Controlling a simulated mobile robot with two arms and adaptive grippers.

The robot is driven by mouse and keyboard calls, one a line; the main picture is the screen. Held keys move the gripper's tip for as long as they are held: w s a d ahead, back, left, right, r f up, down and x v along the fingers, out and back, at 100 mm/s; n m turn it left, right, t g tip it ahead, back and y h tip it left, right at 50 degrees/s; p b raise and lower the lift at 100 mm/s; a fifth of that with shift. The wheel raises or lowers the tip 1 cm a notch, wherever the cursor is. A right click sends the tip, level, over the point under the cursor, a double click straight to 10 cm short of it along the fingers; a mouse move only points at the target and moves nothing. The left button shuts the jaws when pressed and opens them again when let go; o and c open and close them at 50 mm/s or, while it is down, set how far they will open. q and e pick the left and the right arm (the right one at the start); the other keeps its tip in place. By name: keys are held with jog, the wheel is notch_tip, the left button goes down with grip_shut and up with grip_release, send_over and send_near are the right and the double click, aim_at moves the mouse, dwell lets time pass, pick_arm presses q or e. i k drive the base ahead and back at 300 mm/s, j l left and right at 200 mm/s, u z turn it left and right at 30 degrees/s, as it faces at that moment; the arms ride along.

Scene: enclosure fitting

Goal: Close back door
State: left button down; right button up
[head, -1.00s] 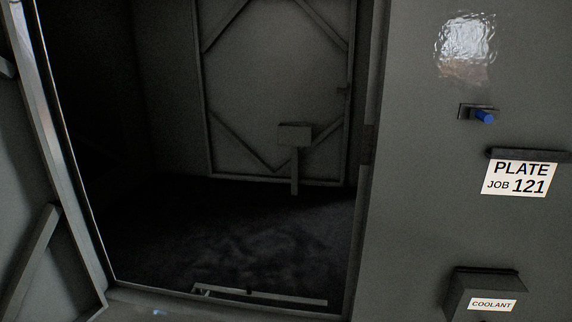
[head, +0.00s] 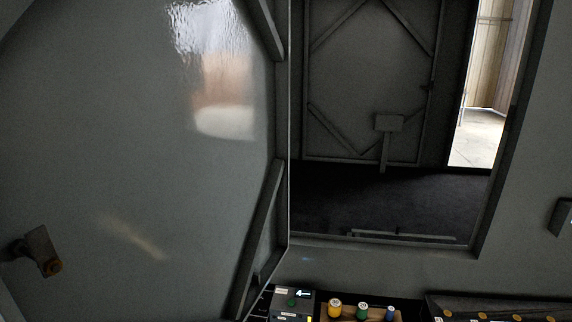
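A dark grey panel with a frame and diagonal braces (head: 365,80) stands at the far side of the dark enclosure, seen through the front opening. It looks like the back door, but I cannot tell for sure. To its right is a tall bright gap (head: 483,90) onto a pale floor and a wood-like wall. A box-shaped plate on a short post (head: 388,123) shows against the lower part of the panel. A large grey near door (head: 130,120) stands open at the left, with an orange-tipped handle (head: 42,255). Neither of my grippers is in view.
The opening has a raised lower sill (head: 370,248). Below it stand a grey box with a green button (head: 293,300), small yellow (head: 335,309), green (head: 362,311) and blue (head: 389,313) items, and a dark rack (head: 500,308) at the right.

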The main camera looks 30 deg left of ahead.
aim_at(149, 141)
jog(key=k+j, duration=0.1)
jog(key=j, duration=0.4)
jog(key=j+z, duration=0.1)
jog(key=j, duration=0.4)
jog(key=k+j, duration=0.2)
jog(key=j, duration=0.3)
jog(key=k+j+z, duration=0.1)
jog(key=j, duration=0.35)
jog(key=k+j, duration=0.1)
jog(key=j, duration=0.4)
jog(key=i+j, duration=0.1)
jog(key=j, duration=0.65)
jog(key=i+z, duration=0.05)
